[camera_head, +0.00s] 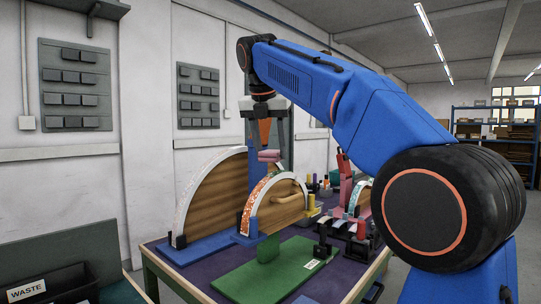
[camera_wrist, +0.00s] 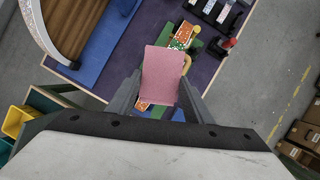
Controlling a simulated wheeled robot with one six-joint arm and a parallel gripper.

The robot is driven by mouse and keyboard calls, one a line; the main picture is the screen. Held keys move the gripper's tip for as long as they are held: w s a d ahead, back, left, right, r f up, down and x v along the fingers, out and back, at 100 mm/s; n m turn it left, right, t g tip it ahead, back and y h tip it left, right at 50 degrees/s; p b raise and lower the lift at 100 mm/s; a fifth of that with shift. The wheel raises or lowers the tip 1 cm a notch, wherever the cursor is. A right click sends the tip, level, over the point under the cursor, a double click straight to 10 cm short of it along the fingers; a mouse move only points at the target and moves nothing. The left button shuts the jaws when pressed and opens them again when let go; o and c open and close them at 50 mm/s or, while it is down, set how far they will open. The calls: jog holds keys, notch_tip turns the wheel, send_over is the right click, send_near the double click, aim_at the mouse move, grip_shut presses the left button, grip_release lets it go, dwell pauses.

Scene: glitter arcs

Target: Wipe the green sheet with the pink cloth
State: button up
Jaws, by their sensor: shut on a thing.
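My gripper (camera_head: 268,130) is shut on the pink cloth (camera_head: 269,156) and holds it up in the air, above and behind the smaller arch. In the wrist view the folded pink cloth (camera_wrist: 161,75) sits between the two fingers of my gripper (camera_wrist: 160,92) and hides part of what is below. The green sheet (camera_head: 250,283) lies flat on the table at the front, with a small white label at its right. The cloth is well above the sheet and apart from it. A green block stands at the sheet's back.
A wooden arch (camera_head: 222,195) with a white glittery rim stands on a blue base. A smaller arch (camera_head: 276,204) with orange glitter stands before it. Dark clamps (camera_head: 346,231) and small parts crowd the table's right. A waste bin (camera_head: 50,286) is at lower left.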

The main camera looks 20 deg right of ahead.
jog(key=shift+r, duration=1.75)
